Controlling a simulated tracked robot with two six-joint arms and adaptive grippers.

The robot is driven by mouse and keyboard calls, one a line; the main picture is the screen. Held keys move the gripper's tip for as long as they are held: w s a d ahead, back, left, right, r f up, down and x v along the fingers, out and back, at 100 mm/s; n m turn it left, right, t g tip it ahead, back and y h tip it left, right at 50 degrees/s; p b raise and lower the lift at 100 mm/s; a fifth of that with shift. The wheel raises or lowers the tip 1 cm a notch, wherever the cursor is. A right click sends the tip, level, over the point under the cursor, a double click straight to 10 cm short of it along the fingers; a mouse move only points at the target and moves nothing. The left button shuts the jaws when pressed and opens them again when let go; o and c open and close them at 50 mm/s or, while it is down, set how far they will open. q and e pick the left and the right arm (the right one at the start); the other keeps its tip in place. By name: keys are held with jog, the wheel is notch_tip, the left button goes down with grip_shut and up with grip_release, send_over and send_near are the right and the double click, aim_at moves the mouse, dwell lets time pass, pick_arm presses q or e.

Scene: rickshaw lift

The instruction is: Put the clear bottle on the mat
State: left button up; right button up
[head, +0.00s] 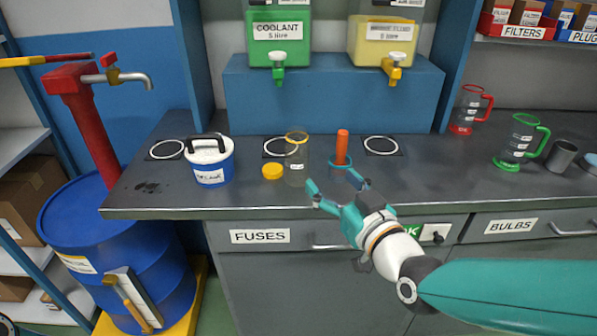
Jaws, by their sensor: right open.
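The clear bottle (296,162) stands upright on the grey bench, with an orange-yellow ring at its open top. It overlaps the right edge of the middle dark mat (267,155) in the picture; I cannot tell whether its base touches that mat. Two more dark mats with white rings lie on the bench, a left one (153,156) and a right one (397,153). My right gripper (337,186) is open and empty near the bench's front edge, to the right of the bottle and apart from it.
A yellow cap (272,172) lies just left of the bottle. An orange upright piece with a blue base (342,148) stands behind my right gripper. A white and blue tub (210,165) stands left. Green (519,145) and red (466,112) jugs stand right.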

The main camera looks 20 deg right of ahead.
aim_at(301, 138)
jog(key=shift+t, duration=0.3)
jog(key=w, duration=0.3)
jog(key=w+r+p, duration=0.1)
jog(key=w, duration=0.3)
jog(key=w+a+p, duration=0.1)
jog(key=w, duration=0.3)
jog(key=shift+r, duration=0.15)
jog(key=shift+w+a+p, duration=0.2)
jog(key=shift+w+p, duration=0.2)
jog(key=shift+w, duration=0.95)
jog(key=shift+w+a+p, duration=0.15)
jog(key=shift+w+p, duration=0.25)
jog(key=shift+w, duration=0.95)
jog(key=c, duration=1.4)
jog(key=shift+o, duration=0.2)
jog(key=shift+r, duration=0.15)
